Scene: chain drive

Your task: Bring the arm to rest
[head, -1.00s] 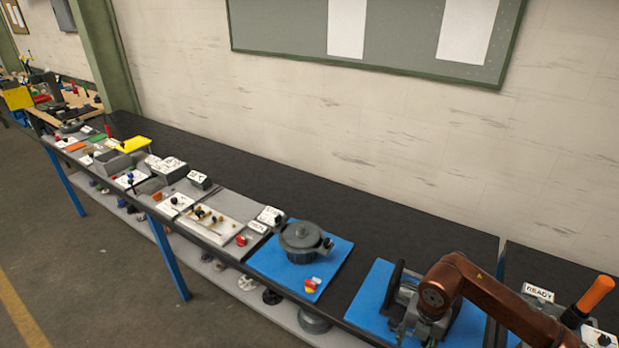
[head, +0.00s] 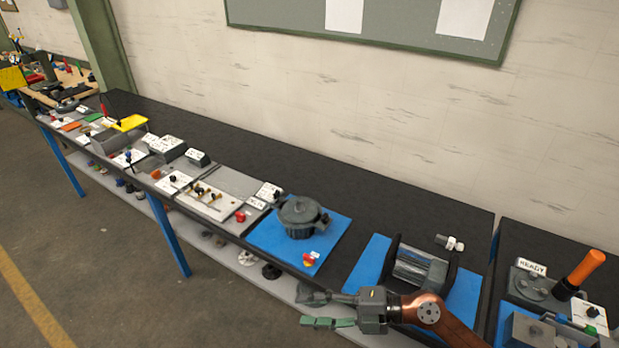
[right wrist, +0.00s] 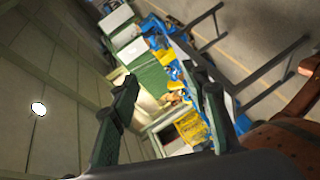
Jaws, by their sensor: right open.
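My right gripper (head: 312,310) is in front of the bench's near edge in the head view, in free air, pointing left. Its two fingers are spread, with nothing between them. Its copper-brown arm (head: 445,315) comes in from the lower right. In the right wrist view the dark fingers of my right gripper (right wrist: 165,105) stand apart with only the distant room between them. A grey roller-like device with dark end plates (head: 420,265) sits on a blue mat (head: 372,262) behind the arm, partly hidden by it. My left gripper is not in view.
A white-and-dark fitting (head: 449,242) lies behind the device. An orange handle (head: 586,267) rises at right. The bench's back strip (head: 380,208) is clear.

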